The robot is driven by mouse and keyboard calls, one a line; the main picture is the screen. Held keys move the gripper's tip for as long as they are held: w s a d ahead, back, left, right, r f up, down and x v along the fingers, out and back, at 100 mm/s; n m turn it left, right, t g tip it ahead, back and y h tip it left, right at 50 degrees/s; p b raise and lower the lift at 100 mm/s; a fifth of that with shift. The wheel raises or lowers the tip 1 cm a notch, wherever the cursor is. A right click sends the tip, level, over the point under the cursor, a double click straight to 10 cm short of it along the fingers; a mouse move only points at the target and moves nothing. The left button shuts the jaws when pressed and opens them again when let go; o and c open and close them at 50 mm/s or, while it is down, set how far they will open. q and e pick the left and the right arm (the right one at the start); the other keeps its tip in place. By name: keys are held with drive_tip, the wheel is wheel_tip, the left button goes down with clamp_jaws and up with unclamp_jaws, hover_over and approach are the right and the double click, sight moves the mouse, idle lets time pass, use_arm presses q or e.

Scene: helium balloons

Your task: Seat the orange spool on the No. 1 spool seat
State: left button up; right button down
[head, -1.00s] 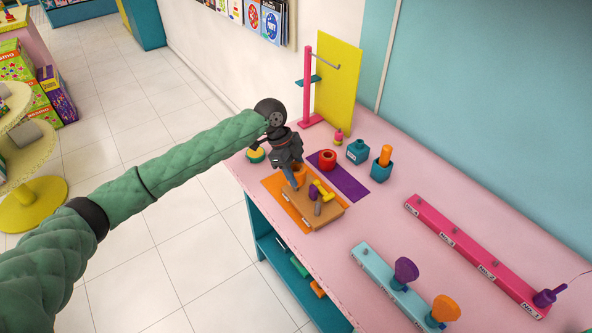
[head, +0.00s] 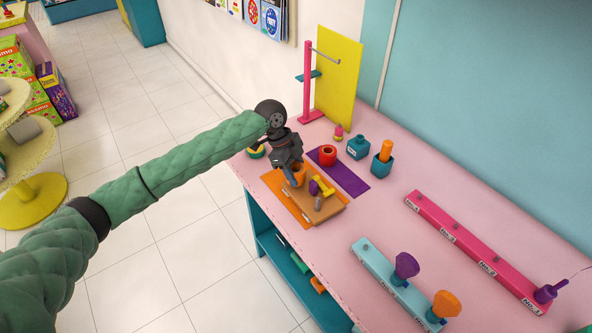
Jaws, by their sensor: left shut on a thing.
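The orange spool (head: 299,174), a small orange cylinder, is at the fingers of my left gripper (head: 294,178), low over the left side of a brown tray (head: 328,210). My left gripper is shut on it; the dark gripper body and a grey finger hide part of it. A pink rail (head: 465,244) with several pegs and number labels runs along the right of the table. A teal rail (head: 372,262) with pegs and labels lies in front of it. My right gripper is not in view.
The tray holds yellow (head: 325,187), purple and grey pieces on an orange mat (head: 282,196). A red cylinder (head: 327,157) sits on a purple mat (head: 347,179). Purple (head: 405,267) and orange (head: 446,305) flared pieces stand on the teal rail. The table between tray and rails is clear.

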use_arm(q)
drive_tip(key=shift+f+b, duration=0.35)
drive_tip(key=shift+f, duration=0.85)
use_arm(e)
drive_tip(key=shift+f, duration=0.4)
use_arm(q)
drive_tip(key=o, duration=1.1)
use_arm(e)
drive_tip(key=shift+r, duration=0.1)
use_arm(q)
drive_tip(key=b+v, duration=0.2)
drive_tip(key=v, duration=0.4)
drive_tip(key=shift+w+a+b, duration=0.1)
drive_tip(key=shift+b, duration=0.25)
drive_tip(key=shift+v, duration=0.9)
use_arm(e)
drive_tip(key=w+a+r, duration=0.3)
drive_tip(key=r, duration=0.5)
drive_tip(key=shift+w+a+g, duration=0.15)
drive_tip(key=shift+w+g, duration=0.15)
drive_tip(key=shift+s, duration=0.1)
